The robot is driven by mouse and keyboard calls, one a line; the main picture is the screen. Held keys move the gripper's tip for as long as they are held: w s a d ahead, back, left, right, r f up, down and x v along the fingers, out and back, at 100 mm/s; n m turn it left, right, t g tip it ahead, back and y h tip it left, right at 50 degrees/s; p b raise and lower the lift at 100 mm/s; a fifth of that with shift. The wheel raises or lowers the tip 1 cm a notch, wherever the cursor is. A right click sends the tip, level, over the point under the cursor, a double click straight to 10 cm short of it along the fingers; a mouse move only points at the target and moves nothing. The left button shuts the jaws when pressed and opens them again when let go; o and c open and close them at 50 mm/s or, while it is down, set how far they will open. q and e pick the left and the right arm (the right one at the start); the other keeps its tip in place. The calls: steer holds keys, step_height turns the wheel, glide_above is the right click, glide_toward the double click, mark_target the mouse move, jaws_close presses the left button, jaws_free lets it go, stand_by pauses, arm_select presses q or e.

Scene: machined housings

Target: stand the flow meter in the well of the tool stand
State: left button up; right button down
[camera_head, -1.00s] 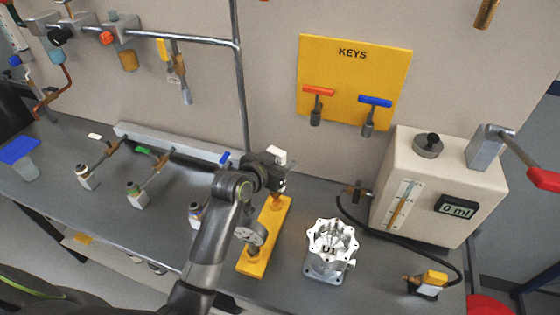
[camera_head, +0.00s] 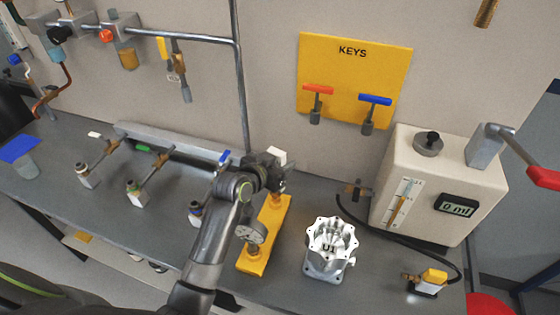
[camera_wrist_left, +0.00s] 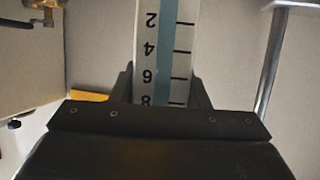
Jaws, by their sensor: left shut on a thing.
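My left gripper (camera_head: 276,181) is shut on the flow meter, above the far end of the yellow tool stand (camera_head: 281,219). In the left wrist view the flow meter (camera_wrist_left: 180,40) is a white body with a blue stripe and black scale numbers, between the fingers. In the head view my gripper hides most of it; a white end (camera_head: 277,154) shows above the gripper. A brass-coloured piece shows below, at the stand; I cannot tell whether the meter's lower end is in the well. A round gauge (camera_head: 251,230) stands at the near part of the stand. My right gripper is not in view.
A silver machined housing (camera_head: 330,250) is right of the stand. A cream box with a display (camera_head: 440,185) and a hose is farther right. A yellow KEYS board (camera_head: 352,70) hangs behind.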

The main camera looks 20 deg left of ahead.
arm_select(q)
steer(key=shift+f+b, duration=0.7)
steer(key=shift+f, duration=0.65)
steer(key=o, duration=1.2)
steer(key=shift+c, duration=0.2)
step_height(320, 180, up, 10)
steer(key=b, duration=0.1)
